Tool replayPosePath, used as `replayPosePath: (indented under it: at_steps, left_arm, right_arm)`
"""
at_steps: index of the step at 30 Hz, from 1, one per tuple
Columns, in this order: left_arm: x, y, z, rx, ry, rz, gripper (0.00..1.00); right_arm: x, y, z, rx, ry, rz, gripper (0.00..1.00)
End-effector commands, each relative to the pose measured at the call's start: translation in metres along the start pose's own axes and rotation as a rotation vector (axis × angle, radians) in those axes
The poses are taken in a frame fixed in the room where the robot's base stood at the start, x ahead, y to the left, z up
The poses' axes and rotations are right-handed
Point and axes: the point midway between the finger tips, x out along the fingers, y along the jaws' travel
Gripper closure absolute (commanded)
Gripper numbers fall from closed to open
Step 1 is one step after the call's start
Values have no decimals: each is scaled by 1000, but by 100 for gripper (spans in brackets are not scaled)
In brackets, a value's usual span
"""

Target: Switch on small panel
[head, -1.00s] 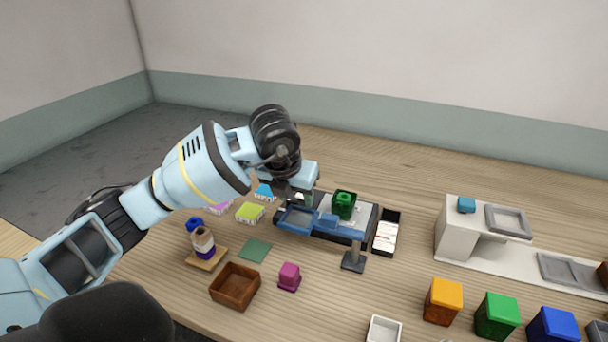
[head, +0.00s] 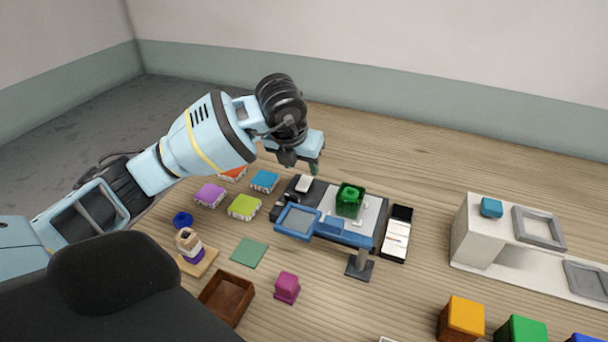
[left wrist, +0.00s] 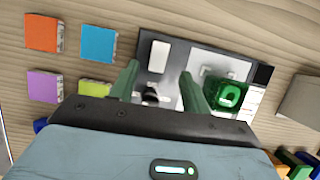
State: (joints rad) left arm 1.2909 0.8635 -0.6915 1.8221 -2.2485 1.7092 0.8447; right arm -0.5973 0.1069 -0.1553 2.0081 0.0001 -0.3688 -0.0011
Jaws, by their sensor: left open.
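A dark device base carries a small white panel (head: 304,184) at its left end and a larger pale panel (head: 374,214) with a green translucent block (head: 350,200) on it. In the left wrist view the small panel (left wrist: 159,55) lies beyond my fingertips, with the larger panel (left wrist: 210,63) to its right. A dark knob (left wrist: 151,95) shows between the fingers. My left gripper (head: 314,167) is open and empty above the device's far edge; its green fingers (left wrist: 160,80) spread over the base. I cannot tell whether the small panel is lit. My right gripper is out of view.
A blue-framed magnifier (head: 299,220) on a stand is in front of the device. A black box of white slips (head: 397,233) is to the right. Several coloured tiles, including a lime one (head: 244,207), lie left. A brown tray (head: 227,298) and magenta block (head: 287,288) are nearer.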

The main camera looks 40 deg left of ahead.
Motion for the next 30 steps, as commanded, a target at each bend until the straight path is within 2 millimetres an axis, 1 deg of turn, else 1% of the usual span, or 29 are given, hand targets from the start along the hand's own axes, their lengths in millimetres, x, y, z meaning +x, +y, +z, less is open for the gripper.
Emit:
replayPosePath:
  at_steps: [1, 3, 6, 10, 15, 23, 26, 30]
  left_arm:
    - [10, 0, -2, 0, 4, 1, 53]
    - [21, 0, -2, -1, 5, 2, 53]
    - [36, 0, -2, -1, 4, 2, 53]
    - [50, 0, -1, 0, 3, 0, 53]
    - [59, 0, -1, -1, 1, 2, 53]
    - [60, 0, -1, 0, 0, 1, 53]
    - [60, 0, -1, 0, 0, 1, 64]
    - [60, 0, -1, 0, 0, 1, 83]
  right_arm:
    - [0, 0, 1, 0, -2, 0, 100]
    - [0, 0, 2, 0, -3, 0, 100]
    - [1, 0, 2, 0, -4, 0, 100]
    - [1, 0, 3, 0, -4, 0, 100]
    - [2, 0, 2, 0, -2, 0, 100]
    - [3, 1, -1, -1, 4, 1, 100]
    - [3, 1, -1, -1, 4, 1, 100]
    - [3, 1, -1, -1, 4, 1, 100]
